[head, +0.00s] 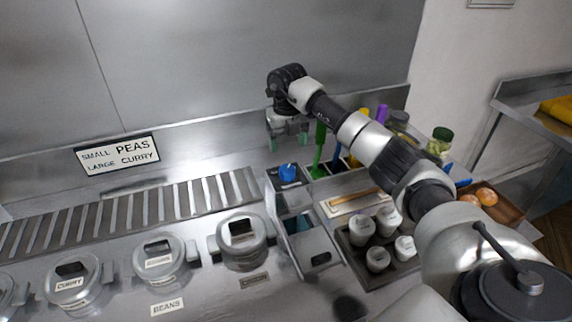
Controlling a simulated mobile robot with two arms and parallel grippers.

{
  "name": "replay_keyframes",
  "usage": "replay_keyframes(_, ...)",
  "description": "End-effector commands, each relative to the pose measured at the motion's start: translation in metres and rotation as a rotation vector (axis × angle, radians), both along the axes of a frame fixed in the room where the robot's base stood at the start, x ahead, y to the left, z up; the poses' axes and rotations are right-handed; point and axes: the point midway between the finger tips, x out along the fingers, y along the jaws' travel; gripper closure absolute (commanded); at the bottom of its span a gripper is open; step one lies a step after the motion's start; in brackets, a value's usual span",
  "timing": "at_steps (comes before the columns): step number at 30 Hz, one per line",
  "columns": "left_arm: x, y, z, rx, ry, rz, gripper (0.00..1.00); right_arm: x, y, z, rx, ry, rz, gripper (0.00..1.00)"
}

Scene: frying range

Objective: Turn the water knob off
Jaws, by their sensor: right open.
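A small blue knob (288,173), which looks like the water knob, sits at the back of a narrow metal basin unit (275,184) right of the slatted grate. Whether it is turned on or off cannot be told. My right gripper (288,141) is above and behind the knob in the picture, pointing down. Its two fingers are apart with nothing between them, and it appears not to touch the knob. My right arm reaches in from the right. My left gripper is not in view.
Coloured-handled utensils (319,146) stand close right of my gripper. White-lidded containers (362,228) sit in a tray right of the basin. Lidded pots (242,240) line the counter at left. A steel wall (240,60) rises behind, with a sign (118,154) on the ledge.

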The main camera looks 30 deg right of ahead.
Motion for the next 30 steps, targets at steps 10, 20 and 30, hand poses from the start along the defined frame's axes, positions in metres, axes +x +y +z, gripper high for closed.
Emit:
replay_keyframes(10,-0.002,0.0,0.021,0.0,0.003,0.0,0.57,-0.001,0.002,-0.064,0.004,0.003,0.003,0.27)
replay_keyframes(20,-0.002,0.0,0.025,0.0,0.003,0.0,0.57,0.0,0.002,-0.089,0.004,-0.002,0.004,0.27)
replay_keyframes(30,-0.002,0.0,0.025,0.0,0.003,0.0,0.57,0.0,0.001,-0.089,0.004,-0.002,0.004,0.47)
